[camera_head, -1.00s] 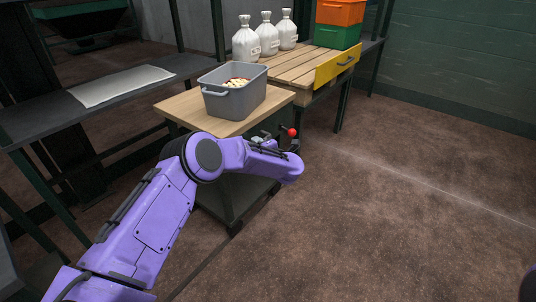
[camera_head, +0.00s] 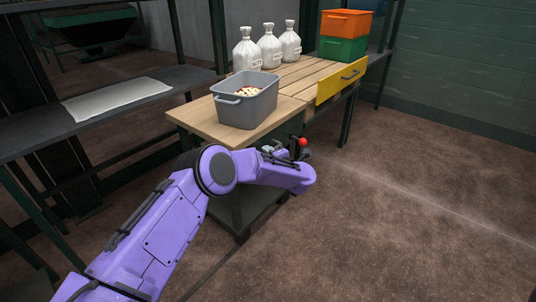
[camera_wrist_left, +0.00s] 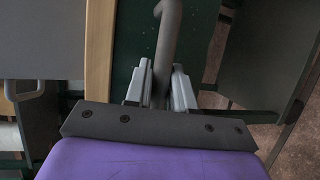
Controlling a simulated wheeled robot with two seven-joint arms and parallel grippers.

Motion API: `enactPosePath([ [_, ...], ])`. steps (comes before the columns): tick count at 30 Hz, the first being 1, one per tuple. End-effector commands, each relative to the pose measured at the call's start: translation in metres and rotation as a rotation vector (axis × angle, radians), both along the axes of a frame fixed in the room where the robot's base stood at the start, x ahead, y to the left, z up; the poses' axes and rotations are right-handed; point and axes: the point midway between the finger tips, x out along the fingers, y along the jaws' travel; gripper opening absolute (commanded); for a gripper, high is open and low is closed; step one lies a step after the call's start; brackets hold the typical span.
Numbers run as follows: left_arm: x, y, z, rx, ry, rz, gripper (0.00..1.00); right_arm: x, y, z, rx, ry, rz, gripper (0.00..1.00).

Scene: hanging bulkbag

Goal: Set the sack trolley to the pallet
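The sack trolley (camera_head: 200,118) has a pale wooden top, a dark lower shelf and a grey tub (camera_head: 248,112) standing on it. Its right end is close against the slatted wooden pallet (camera_head: 298,78); I cannot tell whether they touch. My left arm reaches in from the left to the trolley's near side. My left gripper (camera_head: 277,150) is small and partly hidden behind my forearm there. In the left wrist view, the left gripper (camera_wrist_left: 160,88) has its fingers closed around a grey bar (camera_wrist_left: 168,35), apparently the trolley's handle. My right gripper is out of view.
A dark bench (camera_head: 60,128) with a pale sheet stands left. The floor at right is clear.

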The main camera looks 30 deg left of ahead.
Motion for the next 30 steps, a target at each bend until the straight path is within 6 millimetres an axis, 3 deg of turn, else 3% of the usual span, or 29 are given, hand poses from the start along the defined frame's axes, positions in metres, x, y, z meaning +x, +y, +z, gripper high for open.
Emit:
enactPosePath([
  [1,0.003,0.002,0.005,0.005,-0.009,-0.002,0.27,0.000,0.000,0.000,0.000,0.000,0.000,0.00],
  [3,0.003,0.001,0.004,0.004,-0.008,-0.003,0.44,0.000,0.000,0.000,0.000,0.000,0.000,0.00],
  [13,0.000,-0.005,0.005,0.002,-0.005,-0.006,0.44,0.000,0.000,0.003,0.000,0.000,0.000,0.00],
  [24,-0.043,-0.070,0.021,0.004,-0.005,-0.005,0.44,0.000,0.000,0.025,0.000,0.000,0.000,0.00],
  [30,-0.054,-0.085,0.022,0.004,-0.007,-0.001,0.44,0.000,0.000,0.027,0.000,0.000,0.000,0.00],
])
